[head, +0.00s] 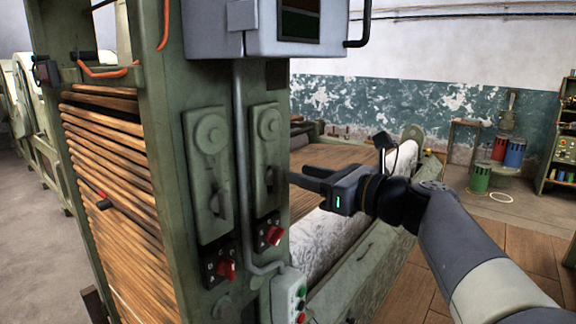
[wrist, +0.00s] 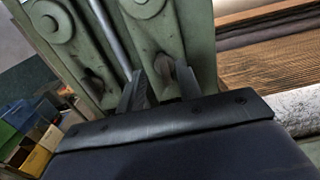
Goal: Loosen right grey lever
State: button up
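The right grey lever (head: 270,178) hangs below a round boss on the right-hand green plate (head: 265,125) of the machine post. The left grey lever (head: 215,203) sits on the matching left plate (head: 207,150). My gripper (head: 297,176) comes in from the right, its fingertips close to the right lever. In the wrist view my gripper (wrist: 160,80) has its two dark fingers apart, with the right lever (wrist: 163,66) seen between and just beyond the tips. Whether a finger touches it, I cannot tell. The left lever (wrist: 95,84) shows left of the fingers.
A grey conduit (head: 242,170) runs down between the plates. Red rotary switches (head: 272,235) sit below them, and a push-button box (head: 289,296) is lower down. A grey cabinet (head: 270,25) overhangs above. A pale roller (head: 335,240) lies behind my gripper.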

aim_at(281, 168)
jog(key=shift+p+x, duration=0.35)
jog(key=shift+x, duration=2.05)
jog(key=shift+c, duration=0.5)
grip_shut()
